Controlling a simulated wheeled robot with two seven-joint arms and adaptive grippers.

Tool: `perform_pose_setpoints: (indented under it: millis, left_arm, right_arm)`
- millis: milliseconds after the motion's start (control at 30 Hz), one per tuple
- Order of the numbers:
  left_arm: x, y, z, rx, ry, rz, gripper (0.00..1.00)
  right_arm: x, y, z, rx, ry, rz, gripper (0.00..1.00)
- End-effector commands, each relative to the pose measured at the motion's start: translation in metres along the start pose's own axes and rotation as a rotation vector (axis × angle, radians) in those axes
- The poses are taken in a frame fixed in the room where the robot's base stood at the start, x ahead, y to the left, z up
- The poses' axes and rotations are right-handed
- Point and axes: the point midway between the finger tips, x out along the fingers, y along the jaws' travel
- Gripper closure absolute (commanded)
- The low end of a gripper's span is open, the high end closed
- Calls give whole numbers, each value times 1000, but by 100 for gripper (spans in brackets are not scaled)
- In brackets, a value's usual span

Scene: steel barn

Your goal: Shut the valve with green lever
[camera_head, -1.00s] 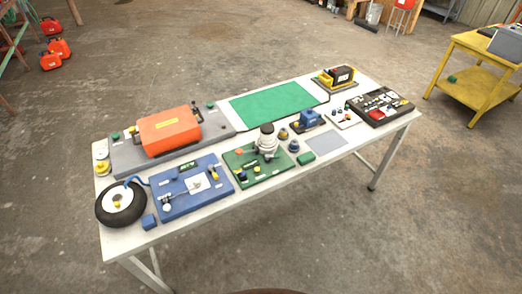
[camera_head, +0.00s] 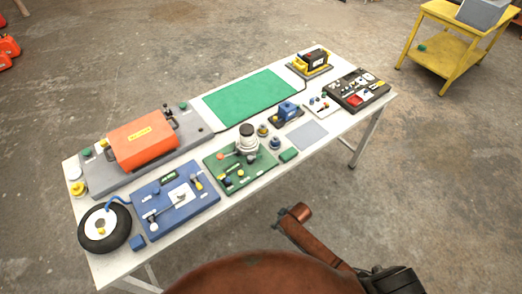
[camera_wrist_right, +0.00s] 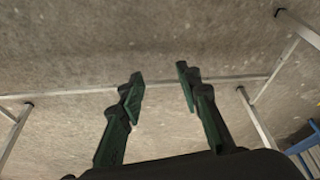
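A blue board (camera_head: 151,193) lies at the near left of the white table (camera_head: 258,178). It carries a green piece (camera_head: 169,176), a pale plate, a long thin lever and a small yellow-handled fitting. A green board (camera_head: 216,171) beside it carries a grey upright device (camera_head: 246,140) and small knobs. I cannot tell for certain which fitting is the valve with the green lever. My right gripper (camera_wrist_right: 159,84) is open and empty in the wrist view, with bare floor between its green-dark fingers. In the head view its arm is low at the right, off the table. My left gripper is not in view.
An orange case (camera_head: 142,140) stands on a grey base behind the boards. A wheel (camera_head: 104,227) sits at the table's left corner. A green mat (camera_head: 250,95) lies at the back. A yellow cart (camera_head: 440,52) stands far right. Floor right of the table is clear.

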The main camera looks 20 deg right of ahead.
Motion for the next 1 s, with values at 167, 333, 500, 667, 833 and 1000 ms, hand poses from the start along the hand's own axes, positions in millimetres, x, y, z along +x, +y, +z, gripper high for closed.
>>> perform_pose_setpoints:
  millis: [167,333,500,667,833,1000]
  left_arm:
    - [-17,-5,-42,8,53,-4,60]
    - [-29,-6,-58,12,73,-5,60]
    - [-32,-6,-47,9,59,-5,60]
    - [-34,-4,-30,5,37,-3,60]
    - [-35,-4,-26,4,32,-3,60]
    - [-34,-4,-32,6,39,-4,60]
  right_arm:
    - [-79,-26,-82,-171,41,-52,68]
    - [-146,-56,-136,-358,57,-93,68]
    - [-171,-69,-165,-520,36,-118,68]
    - [-181,-69,-185,-641,9,-127,68]
    - [-187,-50,-212,-779,-45,-119,68]
    - [-199,5,-247,-902,-134,-80,68]
